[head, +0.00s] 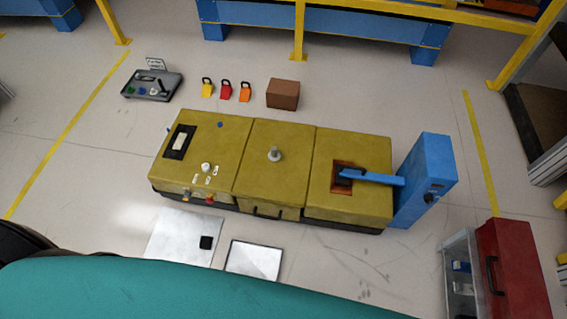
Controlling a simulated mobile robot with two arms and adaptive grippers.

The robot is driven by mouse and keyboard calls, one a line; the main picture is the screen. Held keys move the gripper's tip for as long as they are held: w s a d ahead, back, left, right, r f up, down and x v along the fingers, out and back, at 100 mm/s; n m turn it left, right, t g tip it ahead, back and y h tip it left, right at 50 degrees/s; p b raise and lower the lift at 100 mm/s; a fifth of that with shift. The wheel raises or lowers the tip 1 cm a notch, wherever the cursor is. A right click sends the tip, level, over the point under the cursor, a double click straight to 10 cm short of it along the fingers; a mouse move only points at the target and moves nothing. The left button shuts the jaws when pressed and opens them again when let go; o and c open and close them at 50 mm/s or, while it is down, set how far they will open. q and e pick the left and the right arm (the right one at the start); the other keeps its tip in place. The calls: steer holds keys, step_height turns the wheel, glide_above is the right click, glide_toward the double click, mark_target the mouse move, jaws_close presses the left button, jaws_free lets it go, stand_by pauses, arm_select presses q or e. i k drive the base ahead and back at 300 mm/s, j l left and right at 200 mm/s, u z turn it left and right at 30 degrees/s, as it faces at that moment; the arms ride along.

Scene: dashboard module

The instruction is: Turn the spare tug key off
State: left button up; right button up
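A yellow dashboard module (215,135) stands on the floor in the middle of the head view. Its left section has a white knob (206,167), small white labels, and a red part (210,200) and an orange part (186,196) at the front edge. A grey knob (274,153) stands on the middle section. A separate grey panel (165,93) lies at the upper left, with a small sign (156,64) and blue, green and white controls. The sign is too small to read, and I cannot tell which part is the spare tug key or its position. Neither gripper shows.
A blue unit (425,170) with an arm reaches onto the module's right section. Yellow, red (226,92) and orange padlock-like pieces and a brown box (283,94) lie behind. Metal plates (180,237) lie in front. A red toolbox (515,270) is at lower right.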

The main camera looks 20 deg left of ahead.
mark_target(187, 195)
steer(key=u, duration=1.6)
